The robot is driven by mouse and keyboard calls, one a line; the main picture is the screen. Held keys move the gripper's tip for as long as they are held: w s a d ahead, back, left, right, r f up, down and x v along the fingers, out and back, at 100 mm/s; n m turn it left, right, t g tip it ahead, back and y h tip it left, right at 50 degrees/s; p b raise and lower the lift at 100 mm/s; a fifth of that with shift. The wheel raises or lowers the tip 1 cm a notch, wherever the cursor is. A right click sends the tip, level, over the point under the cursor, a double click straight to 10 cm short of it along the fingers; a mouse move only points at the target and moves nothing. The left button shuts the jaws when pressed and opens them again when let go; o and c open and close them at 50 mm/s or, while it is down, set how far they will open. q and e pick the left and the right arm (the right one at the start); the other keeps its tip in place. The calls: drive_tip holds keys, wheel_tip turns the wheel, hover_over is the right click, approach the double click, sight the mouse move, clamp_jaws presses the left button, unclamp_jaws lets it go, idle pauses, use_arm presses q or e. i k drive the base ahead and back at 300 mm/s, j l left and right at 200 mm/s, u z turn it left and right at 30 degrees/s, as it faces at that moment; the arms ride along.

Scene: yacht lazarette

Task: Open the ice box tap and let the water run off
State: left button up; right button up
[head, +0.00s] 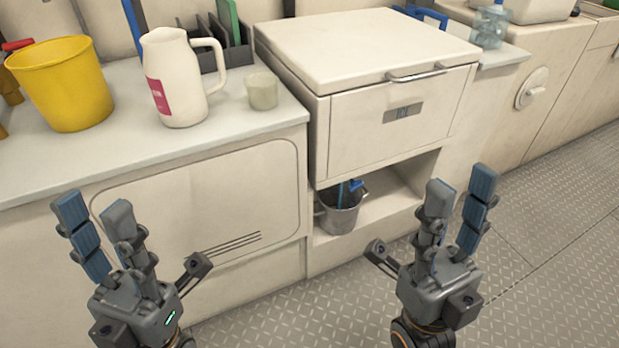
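The ice box (350,130) is a cream chest with a closed lid, a metal handle and a small label plate. In the open niche below it stands a grey metal bucket (338,217). A small blue tap handle (356,184) shows above the bucket, with a blue upright part beside it reaching down to the bucket. Whether water runs is too small to tell. My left gripper (150,236) is open and empty in front of the left cabinet. My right gripper (418,220) is open and empty, in front and to the right of the niche, apart from the tap.
On the left counter (225,115) stand a yellow bucket (62,85), a white jug (175,80) and a pale cup (262,90). A clear blue container (489,27) stands at the back right. The metal tread floor (540,220) is clear on the right.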

sight(355, 184)
drive_tip(key=i+l+u, duration=0.1)
drive_tip(key=l+u, duration=1.1)
drive_tip(key=l, duration=0.8)
drive_tip(key=k+l+u, duration=0.1)
drive_tip(key=l, duration=0.8)
drive_tip(key=k, duration=0.05)
